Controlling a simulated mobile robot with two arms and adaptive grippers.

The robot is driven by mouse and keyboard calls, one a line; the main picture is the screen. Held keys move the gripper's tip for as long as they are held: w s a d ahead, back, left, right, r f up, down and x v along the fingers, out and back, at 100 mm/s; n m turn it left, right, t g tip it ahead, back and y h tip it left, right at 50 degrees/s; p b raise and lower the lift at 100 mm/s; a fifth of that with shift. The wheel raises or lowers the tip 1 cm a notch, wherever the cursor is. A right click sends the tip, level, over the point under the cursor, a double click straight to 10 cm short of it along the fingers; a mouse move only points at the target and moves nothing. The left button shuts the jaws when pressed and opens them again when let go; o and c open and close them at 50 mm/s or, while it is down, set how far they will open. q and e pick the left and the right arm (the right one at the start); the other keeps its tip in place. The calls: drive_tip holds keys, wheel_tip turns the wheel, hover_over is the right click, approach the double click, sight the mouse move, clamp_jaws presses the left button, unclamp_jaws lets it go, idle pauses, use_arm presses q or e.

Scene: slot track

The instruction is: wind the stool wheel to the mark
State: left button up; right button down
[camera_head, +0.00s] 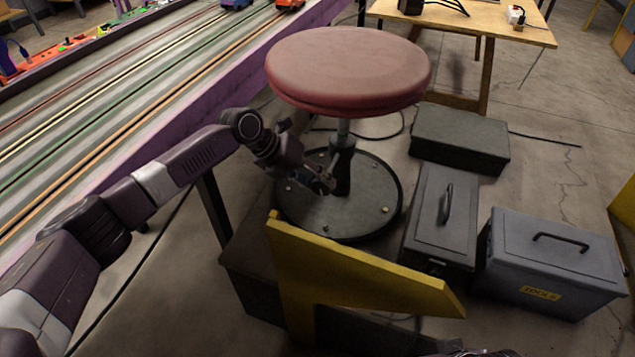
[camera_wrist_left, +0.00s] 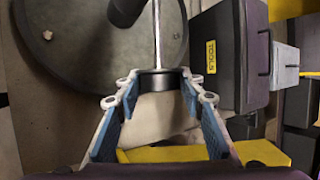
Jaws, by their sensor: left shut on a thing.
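The stool has a round dull-red seat (camera_head: 348,68), a metal post (camera_head: 343,130) and a dark round base plate (camera_head: 365,215) on the floor. My left gripper (camera_head: 326,182) reaches under the seat from the left, beside the post and above the base. I cannot make out a mark or the wheel's full rim.
A yellow bracket (camera_head: 360,272) stands in front of the stool. Grey toolboxes (camera_head: 555,260) (camera_head: 430,222) and a dark box (camera_head: 460,138) stand to the right. The slot track (camera_head: 130,90) with its purple side runs along the left. A wooden table (camera_head: 480,28) is behind.

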idle(0.3)
use_arm(q)
drive_tip(key=o, duration=1.2)
drive_tip(key=shift+c, duration=0.2)
